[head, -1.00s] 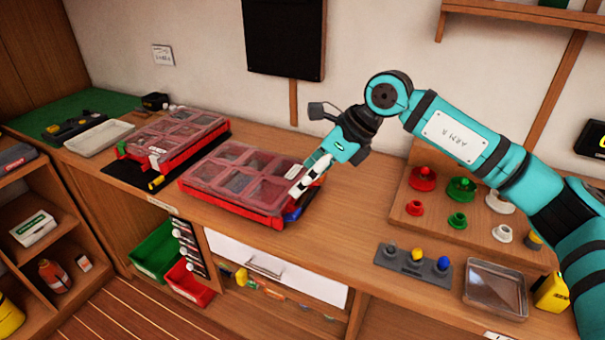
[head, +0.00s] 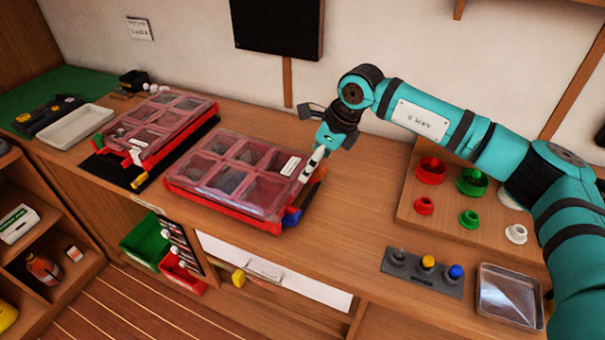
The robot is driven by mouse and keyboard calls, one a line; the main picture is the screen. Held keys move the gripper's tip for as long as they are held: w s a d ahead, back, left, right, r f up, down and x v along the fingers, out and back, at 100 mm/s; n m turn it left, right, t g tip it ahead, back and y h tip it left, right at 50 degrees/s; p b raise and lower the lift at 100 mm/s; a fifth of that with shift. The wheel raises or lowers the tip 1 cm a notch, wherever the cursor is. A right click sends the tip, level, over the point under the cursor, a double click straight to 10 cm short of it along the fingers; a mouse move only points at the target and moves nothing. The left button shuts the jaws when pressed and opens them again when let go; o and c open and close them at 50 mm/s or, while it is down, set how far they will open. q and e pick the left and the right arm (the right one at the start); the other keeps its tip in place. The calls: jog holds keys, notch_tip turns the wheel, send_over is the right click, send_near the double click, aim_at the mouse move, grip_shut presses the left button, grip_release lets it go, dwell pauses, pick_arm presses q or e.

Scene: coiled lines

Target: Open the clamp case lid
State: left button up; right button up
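Two red cases with clear, divided lids lie on the wooden bench. I cannot tell by a readable label which is the clamp case. The nearer case (head: 235,178) has a white label on its lid and a blue piece (head: 292,216) at its front right corner. Its lid looks down. My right gripper (head: 309,172) points down at this case's right edge, close to or touching it. Its fingers look close together, but their gap is not clear. The other case (head: 158,125) stands further left, also with its lid down. My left gripper is out of view.
Right of the case is a clear stretch of bench. Beyond it are a grey panel with knobs (head: 422,270), a metal tray (head: 507,296) and a board with red and green pieces (head: 425,222). A white tray (head: 78,127) lies far left.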

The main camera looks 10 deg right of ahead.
aim_at(300, 182)
jog(key=x, duration=0.3)
jog(key=shift+a+f+p, duration=0.2)
jog(key=shift+p, duration=0.15)
jog(key=x, duration=0.2)
jog(key=shift+w+f, duration=0.1)
jog(key=shift+f, duration=0.2)
jog(key=shift+w+a+f+p, duration=0.2)
jog(key=shift+f+p, duration=0.1)
jog(key=shift+f, duration=0.3)
jog(key=shift+a+f, duration=0.1)
jog(key=c, duration=1.7)
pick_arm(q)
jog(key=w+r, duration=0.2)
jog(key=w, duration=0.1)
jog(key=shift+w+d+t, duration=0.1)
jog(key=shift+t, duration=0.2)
pick_arm(e)
grip_shut()
